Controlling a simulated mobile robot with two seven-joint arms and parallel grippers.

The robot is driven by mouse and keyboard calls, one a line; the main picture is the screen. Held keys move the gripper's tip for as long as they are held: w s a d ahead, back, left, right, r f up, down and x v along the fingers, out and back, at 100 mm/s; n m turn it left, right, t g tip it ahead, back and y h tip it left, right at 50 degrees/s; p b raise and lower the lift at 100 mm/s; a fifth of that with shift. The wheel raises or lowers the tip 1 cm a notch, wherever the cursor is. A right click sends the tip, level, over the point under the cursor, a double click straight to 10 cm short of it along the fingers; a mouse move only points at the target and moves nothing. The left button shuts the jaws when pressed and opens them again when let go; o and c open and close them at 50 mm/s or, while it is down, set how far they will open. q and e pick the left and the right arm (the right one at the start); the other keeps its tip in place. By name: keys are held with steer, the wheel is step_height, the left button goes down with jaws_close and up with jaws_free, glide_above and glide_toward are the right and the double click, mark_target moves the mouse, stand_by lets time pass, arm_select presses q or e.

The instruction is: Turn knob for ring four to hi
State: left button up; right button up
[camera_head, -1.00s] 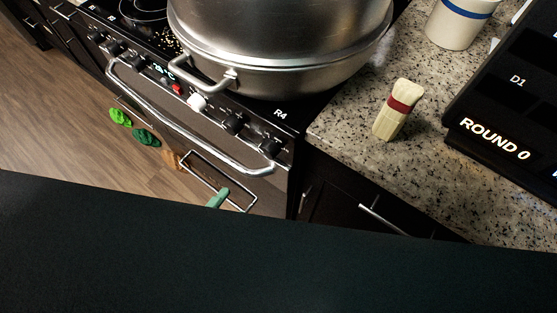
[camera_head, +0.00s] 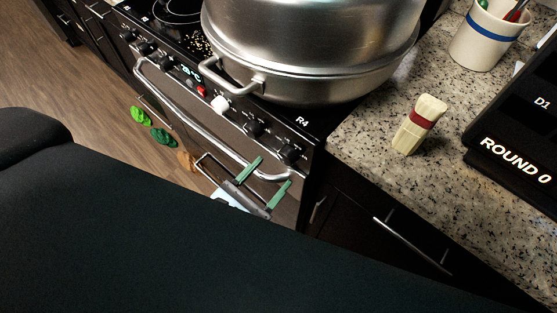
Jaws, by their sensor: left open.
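The stove's front panel carries a row of knobs. The black knob (camera_head: 289,154) at its right end lies nearest the "R4" mark on the cooktop (camera_head: 312,120); its setting is too small to read. Another black knob (camera_head: 254,128) and a white knob (camera_head: 220,104) sit to its left. My left gripper (camera_head: 264,183) is open, with two green fingertips apart and nothing between them. It is in front of the oven door, just below the right-end knob in the picture and apart from it. My right gripper is not in view.
A large steel stockpot (camera_head: 310,45) covers the cooktop's right part, its handle overhanging near the knobs. The oven door handle (camera_head: 190,122) runs below the panel. On the granite counter (camera_head: 385,175) stand a brush (camera_head: 420,125), a utensil crock (camera_head: 484,42) and a "ROUND 0" board (camera_head: 515,125).

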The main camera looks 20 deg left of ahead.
mark_target(284, 161)
arm_select(q)
steer(key=p+x, duration=0.1)
steer(key=x, duration=0.2)
steer(key=shift+w+d+r, duration=0.1)
steer(key=shift+w, duration=0.5)
steer(key=shift+c, duration=0.7)
steer(key=c, duration=0.8)
steer(key=shift+c, duration=0.2)
